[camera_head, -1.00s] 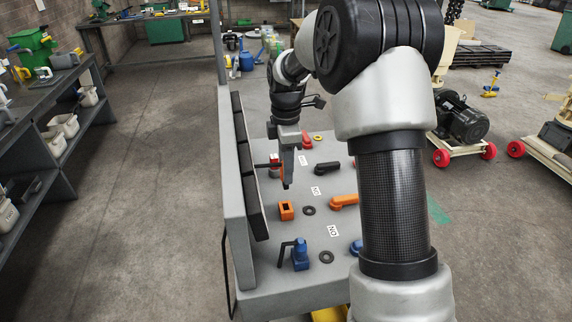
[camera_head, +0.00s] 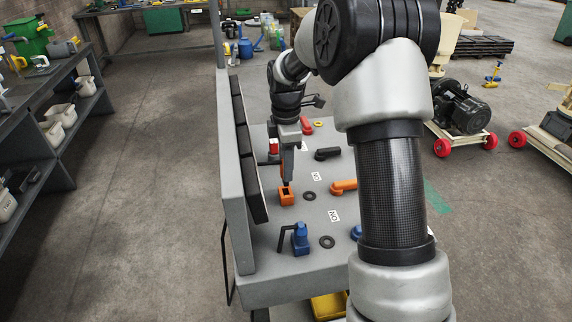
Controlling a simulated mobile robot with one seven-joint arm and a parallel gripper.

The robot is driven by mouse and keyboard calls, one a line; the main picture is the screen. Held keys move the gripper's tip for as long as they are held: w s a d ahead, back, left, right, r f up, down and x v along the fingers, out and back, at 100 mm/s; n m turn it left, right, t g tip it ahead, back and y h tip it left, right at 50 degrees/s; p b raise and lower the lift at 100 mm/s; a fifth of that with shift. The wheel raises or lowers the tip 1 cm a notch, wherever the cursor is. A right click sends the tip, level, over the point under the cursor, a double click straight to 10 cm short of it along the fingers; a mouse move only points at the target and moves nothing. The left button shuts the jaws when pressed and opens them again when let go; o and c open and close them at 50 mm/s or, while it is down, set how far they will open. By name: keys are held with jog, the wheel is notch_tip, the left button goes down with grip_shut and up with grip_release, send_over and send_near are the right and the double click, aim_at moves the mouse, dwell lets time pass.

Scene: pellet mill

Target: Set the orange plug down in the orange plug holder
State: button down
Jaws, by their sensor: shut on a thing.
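The orange plug holder (camera_head: 286,198) is a small orange block with a dark square opening on top, standing on the grey bench top near the upright panel. My gripper (camera_head: 286,173) points down directly above it. It is shut on the orange plug (camera_head: 282,170), of which only a narrow orange strip shows beside the grey finger. The dark lower tip is at the holder's opening. I cannot tell whether it is inside the opening or just above it. The finger hides most of the plug.
The grey upright panel (camera_head: 238,185) rises close on the left.

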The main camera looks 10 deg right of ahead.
jog(key=shift+f, duration=0.1)
jog(key=shift+f, duration=0.4)
dwell(0.5)
jog(key=shift+f+b, duration=0.55)
jog(key=shift+f, duration=0.15)
jog(key=shift+f, duration=0.15)
jog(key=shift+f+b, duration=0.9)
jog(key=shift+f, duration=0.7)
jog(key=shift+f, duration=0.15)
